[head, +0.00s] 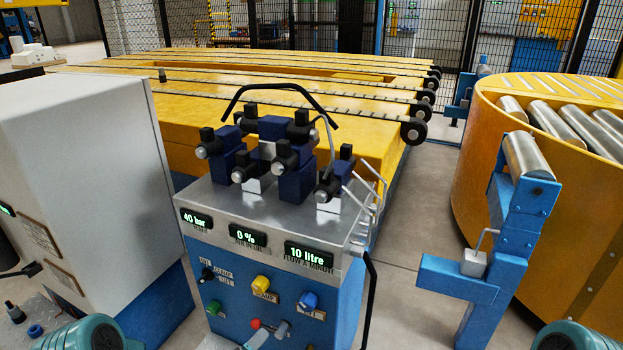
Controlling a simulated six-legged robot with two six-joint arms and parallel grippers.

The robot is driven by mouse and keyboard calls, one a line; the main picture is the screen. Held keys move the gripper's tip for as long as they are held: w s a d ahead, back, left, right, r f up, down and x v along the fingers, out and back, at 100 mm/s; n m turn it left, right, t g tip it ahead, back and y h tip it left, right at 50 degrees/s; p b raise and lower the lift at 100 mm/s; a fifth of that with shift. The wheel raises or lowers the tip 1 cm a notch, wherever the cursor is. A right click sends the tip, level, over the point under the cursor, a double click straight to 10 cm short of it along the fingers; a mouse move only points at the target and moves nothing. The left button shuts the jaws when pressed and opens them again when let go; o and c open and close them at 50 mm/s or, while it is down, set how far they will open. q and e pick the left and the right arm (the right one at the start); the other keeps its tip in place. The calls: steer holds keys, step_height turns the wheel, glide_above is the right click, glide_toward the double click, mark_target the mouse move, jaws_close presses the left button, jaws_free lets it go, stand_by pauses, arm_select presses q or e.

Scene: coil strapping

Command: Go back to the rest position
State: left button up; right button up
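Neither of my grippers shows in the head view. Only teal rounded parts of my own arms show at the bottom left and bottom right edges. A blue control stand (270,275) with a grey top is in the middle, close in front of me. Its displays read 40 bar, 0 % and 10 litre. On its front are a yellow knob (261,284), a blue knob (309,300), a green knob (213,307) and a black switch (207,274). The lowest controls are cut off by the bottom edge.
Dark blue valves (297,178) stand on the stand's top. A white cabinet (95,175) is close at the left. A yellow conveyor bed (175,110) lies behind. A blue post (520,225) with a roller and a yellow round roller table (500,150) stand at the right.

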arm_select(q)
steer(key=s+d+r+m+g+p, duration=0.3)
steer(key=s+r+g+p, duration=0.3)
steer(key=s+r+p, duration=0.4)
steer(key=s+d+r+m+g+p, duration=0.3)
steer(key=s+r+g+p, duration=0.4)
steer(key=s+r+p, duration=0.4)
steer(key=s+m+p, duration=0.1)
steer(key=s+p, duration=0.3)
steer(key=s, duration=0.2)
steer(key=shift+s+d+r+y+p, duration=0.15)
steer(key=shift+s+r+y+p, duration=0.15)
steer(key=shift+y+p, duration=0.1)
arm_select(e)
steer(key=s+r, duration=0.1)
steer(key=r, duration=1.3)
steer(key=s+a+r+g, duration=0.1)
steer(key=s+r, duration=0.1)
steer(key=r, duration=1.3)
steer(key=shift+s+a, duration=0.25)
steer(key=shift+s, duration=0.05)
